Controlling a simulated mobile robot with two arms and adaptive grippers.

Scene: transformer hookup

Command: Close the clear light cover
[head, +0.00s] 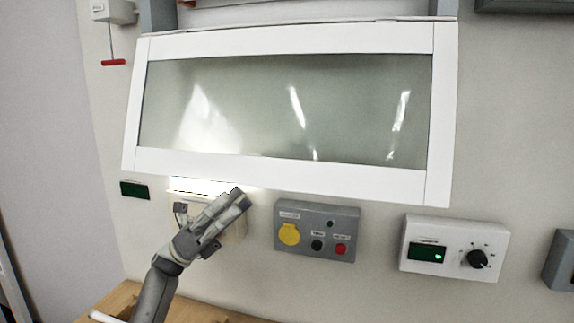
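The clear light cover (290,107) is a wide panel with a white frame and a see-through pane. It is tilted out from the wall at the top middle of the head view, and its lower edge hangs free of the wall. A bright strip of light (205,186) shows below its lower left edge. My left gripper (240,196) is just below the cover's lower edge, left of the middle, pointing up and right. Its fingers look close together, and I see nothing held between them. Whether it touches the cover is unclear. My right gripper is out of view.
A grey box (316,231) with a yellow knob and buttons is on the wall right of my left gripper. A white control box (455,249) with a dial is further right. A wooden surface (122,302) is below. A red pull handle (113,62) hangs upper left.

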